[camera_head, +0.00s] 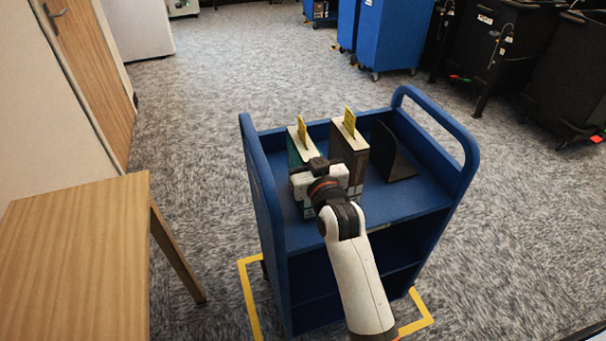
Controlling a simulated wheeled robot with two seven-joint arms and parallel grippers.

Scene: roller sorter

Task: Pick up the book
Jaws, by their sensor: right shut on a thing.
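Two books stand upright on the top shelf of a blue cart (408,205), each with a yellow slip sticking up from its top. The left book (299,152) has a teal cover and is partly hidden by my right gripper. The right book (350,152) has a dark brown cover and stands just to the right of the gripper. My right gripper (318,165) is over the near end of the teal book and appears shut on it. Its fingertips are mostly hidden by the wrist. My left gripper is not in view.
A black bookend (392,155) stands on the shelf right of the books. The cart's raised side frames flank the shelf. A wooden table (75,255) is at the left. Blue bins (390,35) and black bins (500,50) stand at the back right. Carpet around the cart is clear.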

